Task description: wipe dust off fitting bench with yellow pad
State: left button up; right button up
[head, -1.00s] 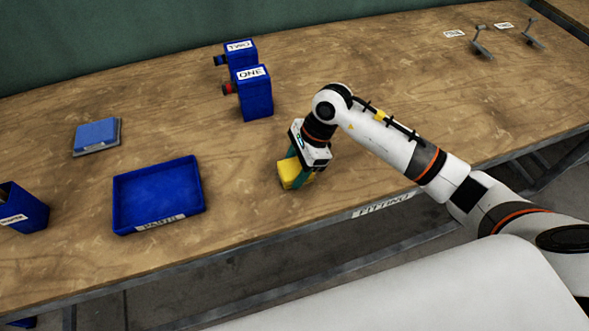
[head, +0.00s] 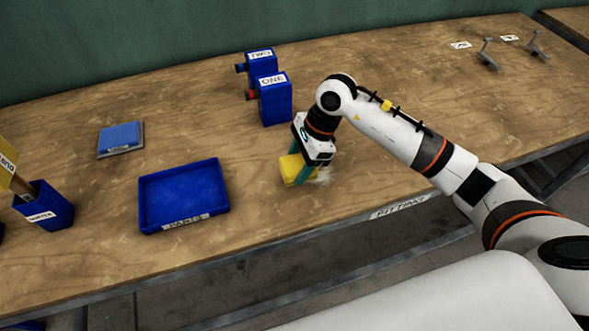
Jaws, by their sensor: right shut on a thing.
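The fitting bench (head: 390,180) is a long wooden top with a label reading FITTING on its front edge. My right gripper (head: 300,178) points down near the front of the bench and is shut on the yellow pad (head: 292,167). The pad is at the bench surface; I cannot tell how firmly it touches. A pale dust patch (head: 323,176) shows just right of the pad, partly hidden by the gripper. My left gripper is not in view.
Blue boxes labelled ONE (head: 275,104) and TWO (head: 261,66) stand behind the gripper. A blue tray (head: 183,190) lies to the left, with a blue pad on a grey plate (head: 121,138) behind it. A blue holder (head: 45,208) stands far left. Bench right of the gripper is mostly clear.

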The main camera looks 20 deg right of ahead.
aim_at(291, 164)
notch_tip(291, 164, up, 3)
jog(key=shift+w+a+f+p, duration=0.1)
jog(key=shift+p, duration=0.35)
jog(key=shift+r, duration=0.45)
pick_arm(q)
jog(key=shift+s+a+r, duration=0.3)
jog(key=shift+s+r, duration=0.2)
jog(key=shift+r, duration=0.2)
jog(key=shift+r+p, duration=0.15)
jog(key=shift+p, duration=0.15)
